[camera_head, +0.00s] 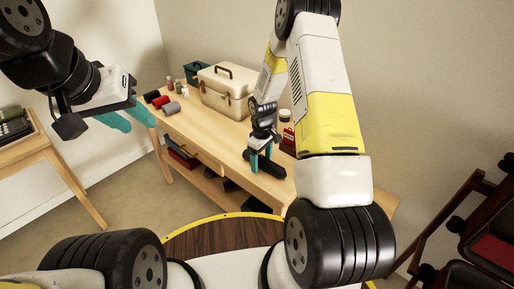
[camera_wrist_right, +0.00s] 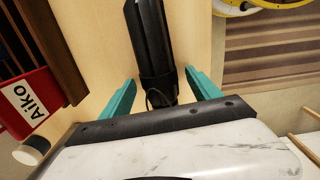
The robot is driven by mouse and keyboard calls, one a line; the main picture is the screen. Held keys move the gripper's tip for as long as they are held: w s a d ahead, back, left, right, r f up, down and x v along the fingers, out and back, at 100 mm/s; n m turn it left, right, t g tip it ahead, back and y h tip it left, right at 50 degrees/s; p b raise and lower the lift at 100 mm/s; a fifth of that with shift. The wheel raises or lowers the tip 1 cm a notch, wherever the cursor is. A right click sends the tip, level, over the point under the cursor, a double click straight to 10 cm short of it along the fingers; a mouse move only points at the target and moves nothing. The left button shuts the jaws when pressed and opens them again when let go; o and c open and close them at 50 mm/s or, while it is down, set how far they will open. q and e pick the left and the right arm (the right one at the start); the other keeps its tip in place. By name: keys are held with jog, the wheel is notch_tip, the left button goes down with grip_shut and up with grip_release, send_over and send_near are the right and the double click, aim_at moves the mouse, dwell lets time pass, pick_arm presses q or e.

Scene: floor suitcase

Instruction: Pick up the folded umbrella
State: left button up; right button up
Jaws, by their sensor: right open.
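The folded umbrella (camera_head: 268,168) is black and lies on the wooden table near its front edge. In the right wrist view the umbrella (camera_wrist_right: 150,45) runs away from me, with its near end between the teal fingers. My right gripper (camera_head: 260,158) is open and straddles the umbrella; in its wrist view the fingers (camera_wrist_right: 160,92) stand on either side, with gaps visible. The gripper hides part of the umbrella in the head view. My left gripper (camera_head: 128,118) is open and empty, off to the left in front of the table.
A beige case (camera_head: 226,95) stands on the table, with a dark green box (camera_head: 196,74) and coloured rolls (camera_head: 163,102) to its left. A dark rack (camera_head: 485,215) stands at right.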

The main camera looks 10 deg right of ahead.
grip_shut()
jog(key=shift+r, duration=0.1)
dwell(0.3)
